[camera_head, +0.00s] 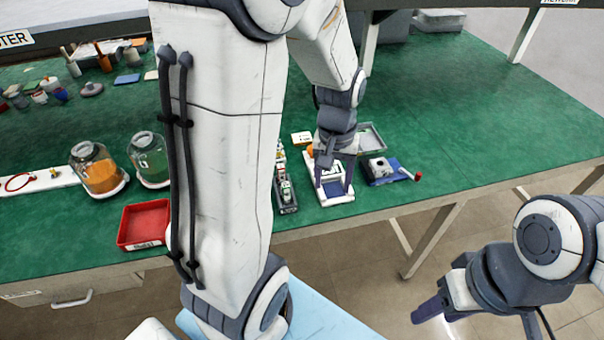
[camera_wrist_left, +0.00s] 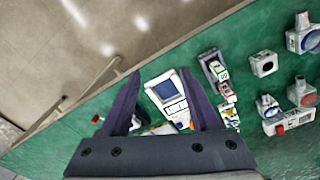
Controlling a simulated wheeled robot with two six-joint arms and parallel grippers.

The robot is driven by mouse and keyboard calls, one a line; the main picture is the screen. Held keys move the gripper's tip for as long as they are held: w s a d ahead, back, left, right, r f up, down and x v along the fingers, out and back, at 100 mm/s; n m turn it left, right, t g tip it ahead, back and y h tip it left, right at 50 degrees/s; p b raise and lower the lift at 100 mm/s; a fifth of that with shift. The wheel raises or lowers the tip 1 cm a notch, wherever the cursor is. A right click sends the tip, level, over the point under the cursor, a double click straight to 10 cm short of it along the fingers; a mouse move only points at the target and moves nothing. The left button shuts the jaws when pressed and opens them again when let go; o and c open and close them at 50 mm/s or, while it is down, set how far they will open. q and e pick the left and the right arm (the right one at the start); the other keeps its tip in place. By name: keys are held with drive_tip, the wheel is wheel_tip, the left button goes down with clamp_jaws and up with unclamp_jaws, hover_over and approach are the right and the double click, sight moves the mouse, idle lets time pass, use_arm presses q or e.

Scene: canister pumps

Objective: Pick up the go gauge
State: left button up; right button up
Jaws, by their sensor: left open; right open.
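I cannot tell for sure which piece is the go gauge. My left gripper (camera_head: 334,178) is open and reaches down over a white device with a blue panel (camera_head: 333,190) near the table's front edge. In the left wrist view the same white device (camera_wrist_left: 168,93) shows between the two open fingers (camera_wrist_left: 160,78), and nothing is gripped. A narrow dark tray with small parts (camera_head: 286,192) lies just left of it; it also shows in the left wrist view (camera_wrist_left: 213,70). My right gripper (camera_head: 480,322) is open and empty, off the table's front edge at lower right.
A grey tray (camera_head: 371,138) is behind. A red bin (camera_head: 143,224) and two jars (camera_head: 97,168) stand at left. The green table (camera_head: 490,110) is clear at right.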

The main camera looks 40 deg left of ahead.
sight(286, 184)
use_arm(q)
drive_tip(key=a+n, duration=0.1)
drive_tip(key=a, duration=0.3)
drive_tip(key=a+f+n+p, duration=0.1)
drive_tip(key=a+n, duration=0.1)
drive_tip(key=a, duration=0.2)
drive_tip(key=a+n, duration=0.2)
drive_tip(key=a, duration=0.2)
drive_tip(key=shift+a+f+p, duration=0.3)
drive_tip(key=shift+a, duration=0.05)
drive_tip(key=f, duration=0.4)
drive_tip(key=shift+a+f, duration=0.3)
drive_tip(key=shift+f, duration=0.05)
drive_tip(key=shift+w+a+f+p, duration=0.1)
drive_tip(key=shift+f+p, duration=0.1)
drive_tip(key=shift+f, duration=1.3)
drive_tip(key=shift+w+a+f+p, duration=0.1)
drive_tip(key=shift+f+p, duration=0.1)
drive_tip(key=shift+f, duration=1.25)
clamp_jaws()
